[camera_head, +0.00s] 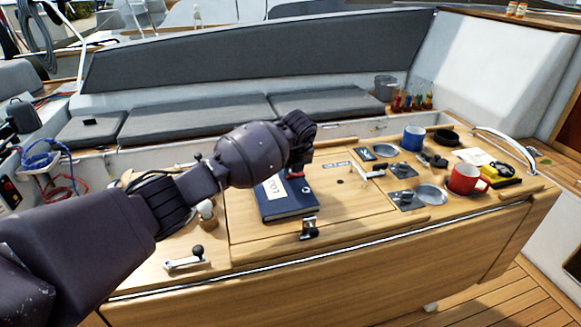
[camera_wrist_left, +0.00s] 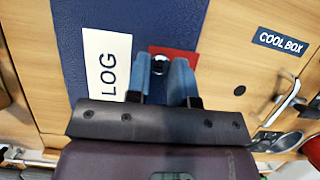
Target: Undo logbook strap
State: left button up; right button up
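The dark blue logbook (camera_head: 287,200) lies on the wooden cockpit table, with a white "LOG" label (camera_wrist_left: 106,64). In the left wrist view a short red strap (camera_wrist_left: 190,54) with a round silver snap (camera_wrist_left: 160,65) shows at the book's edge. My left gripper (camera_wrist_left: 162,72) is over this edge, its two blue-grey fingers apart on either side of the snap. Whether they touch the strap I cannot tell. In the head view my left wrist hides the far part of the book, and a bit of red (camera_head: 295,175) shows below it. My right gripper is not in view.
A "COOL BOX" label (camera_wrist_left: 280,42) and metal handle (camera_head: 370,174) are right of the book. A black-knobbed latch (camera_head: 309,229) stands at its near edge. A red mug (camera_head: 463,179), blue mug (camera_head: 412,138) and yellow item (camera_head: 491,171) stand farther right.

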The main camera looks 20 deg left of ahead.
pick_arm(q)
grip_shut()
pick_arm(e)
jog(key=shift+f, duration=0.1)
